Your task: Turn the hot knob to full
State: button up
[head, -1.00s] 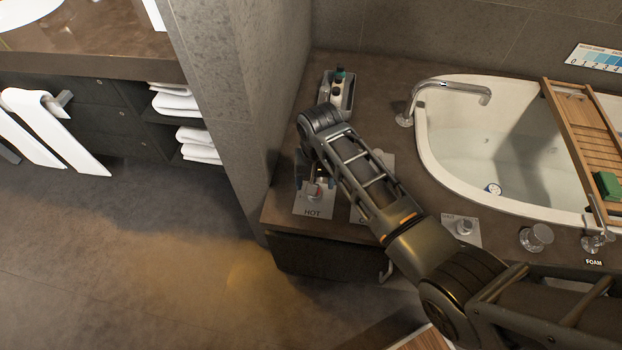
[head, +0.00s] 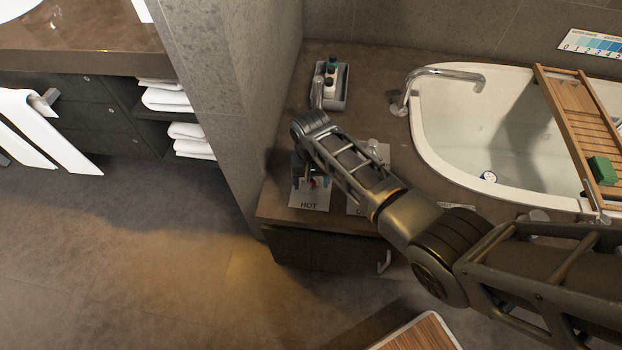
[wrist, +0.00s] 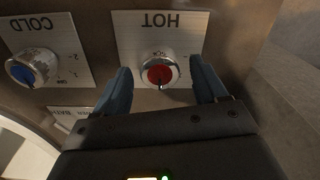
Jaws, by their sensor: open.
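The hot knob (wrist: 159,72) is a round silver knob with a red cap on a light plate (wrist: 184,24) marked HOT, seen upside down in the wrist view. My gripper (wrist: 160,84) is open, with one blue finger on each side of the knob. I cannot tell whether the fingers touch it. In the head view the HOT plate (head: 309,198) lies at the counter's front left corner, and my gripper (head: 311,182) is over it, partly hiding the knob. The knob's dial marks are too small to read.
The cold knob (wrist: 33,68), with a blue cap, sits beside the hot one. In the head view a tray of bottles (head: 344,88), a faucet (head: 440,76) and a bathtub (head: 424,120) with a wooden rack (head: 572,110) lie behind and right. A wall stands close on the left.

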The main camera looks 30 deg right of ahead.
jog(key=shift+c, duration=0.4)
jog(key=c, duration=1)
jog(key=shift+n, duration=0.4)
jog(key=n+p, duration=0.1)
jog(key=n, duration=0.3)
jog(key=shift+r, duration=0.1)
jog(key=n, duration=0.4)
jog(key=shift+p, duration=0.35)
jog(key=n, duration=0.5)
jog(key=shift+n+p, duration=0.4)
jog(key=shift+n, duration=1.6)
